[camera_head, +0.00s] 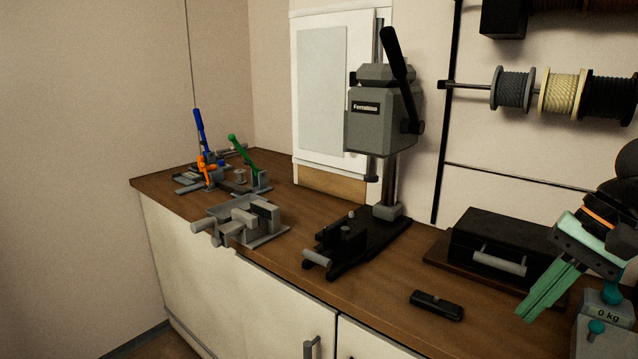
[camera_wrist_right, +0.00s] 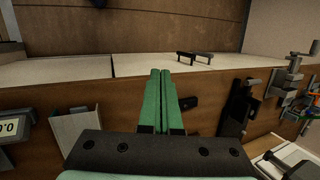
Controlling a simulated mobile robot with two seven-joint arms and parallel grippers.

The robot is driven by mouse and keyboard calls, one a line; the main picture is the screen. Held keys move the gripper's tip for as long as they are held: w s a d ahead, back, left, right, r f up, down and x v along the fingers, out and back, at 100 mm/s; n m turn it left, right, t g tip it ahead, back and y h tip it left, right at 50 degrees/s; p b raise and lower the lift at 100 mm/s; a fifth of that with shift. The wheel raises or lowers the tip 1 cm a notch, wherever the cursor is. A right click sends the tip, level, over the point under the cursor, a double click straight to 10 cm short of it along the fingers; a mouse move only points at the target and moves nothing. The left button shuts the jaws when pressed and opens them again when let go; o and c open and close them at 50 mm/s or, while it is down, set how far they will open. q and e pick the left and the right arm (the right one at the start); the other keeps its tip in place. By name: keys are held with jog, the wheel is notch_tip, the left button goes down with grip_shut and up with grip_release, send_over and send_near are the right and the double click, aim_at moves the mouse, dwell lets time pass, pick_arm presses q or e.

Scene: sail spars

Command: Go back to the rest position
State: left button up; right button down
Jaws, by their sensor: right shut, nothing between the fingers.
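My right gripper (camera_head: 545,290) comes in from the right edge in the head view, with green fingers pointing down and left. Its fingers lie together with nothing between them. It hangs in front of the black case (camera_head: 497,243) at the right end of the workbench. In the right wrist view the two green fingers of the gripper (camera_wrist_right: 161,72) are side by side and empty. My left gripper is not in either view.
The brown workbench (camera_head: 380,290) carries a drill press (camera_head: 381,120), a grey vise (camera_head: 240,220), lever tools (camera_head: 222,170) and a small black object (camera_head: 436,304). Rope spools (camera_head: 562,93) hang on the wall.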

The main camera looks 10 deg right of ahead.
jog(key=w+a+f+m+t+y, duration=0.2)
jog(key=a+m+y, duration=0.3)
jog(key=a+m, duration=0.25)
jog(key=w+a+f+m+t+y, duration=0.25)
jog(key=a+m+y, duration=0.25)
jog(key=a+m, duration=0.25)
jog(key=w+a+f+m+t+y, duration=0.2)
jog(key=a+f+m+t+y, duration=0.1)
jog(key=a+m+y, duration=0.4)
jog(key=d+f+m+t+h+p, duration=0.15)
jog(key=f+m+t+h, duration=0.25)
jog(key=f+m+h, duration=0.7)
jog(key=d+f+m+t+h, duration=0.2)
jog(key=f+m+t+h, duration=0.35)
jog(key=m, duration=0.95)
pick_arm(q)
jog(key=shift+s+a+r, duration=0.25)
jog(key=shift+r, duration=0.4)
pick_arm(e)
jog(key=s+f+m+g+h, duration=0.1)
jog(key=s+f+m+g, duration=0.4)
jog(key=s+f, duration=0.2)
jog(key=s+a+f+m+g+h, duration=0.1)
jog(key=s+f+m+g, duration=0.3)
jog(key=f, duration=0.8)
jog(key=s+m, duration=0.2)
jog(key=s, duration=0.2)
jog(key=shift+s+a+f+g, duration=0.15)
jog(key=shift+s+f+g, duration=0.15)
jog(key=shift+g, duration=0.1)
